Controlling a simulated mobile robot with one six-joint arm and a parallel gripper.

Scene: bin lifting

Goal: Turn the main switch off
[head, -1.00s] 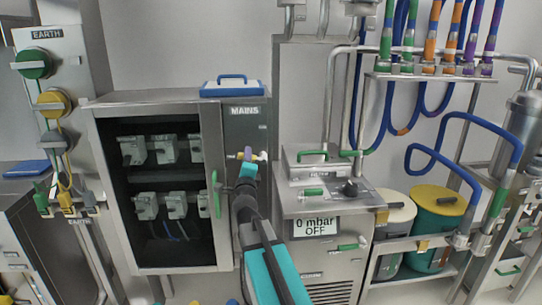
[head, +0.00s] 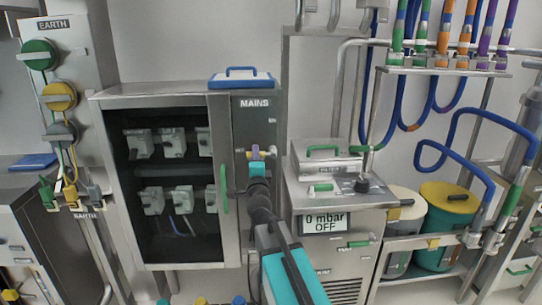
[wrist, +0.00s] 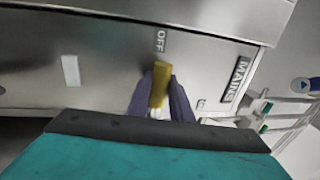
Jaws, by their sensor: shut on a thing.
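The main switch (wrist: 160,84) is a yellow handle on the grey MAINS panel. In the wrist view its long side runs up toward the OFF label (wrist: 160,41). My gripper (wrist: 161,98) has its two purple fingers on either side of the handle and is shut on it. In the head view my gripper (head: 256,152) is at the front of the MAINS panel (head: 256,123), below the MAINS lettering. The switch is small there and largely hidden by my fingers and wrist.
The open fuse cabinet with a green door handle (head: 225,188) stands just left of my gripper. A pump unit with a "0 mbar OFF" display (head: 324,223) stands to the right.

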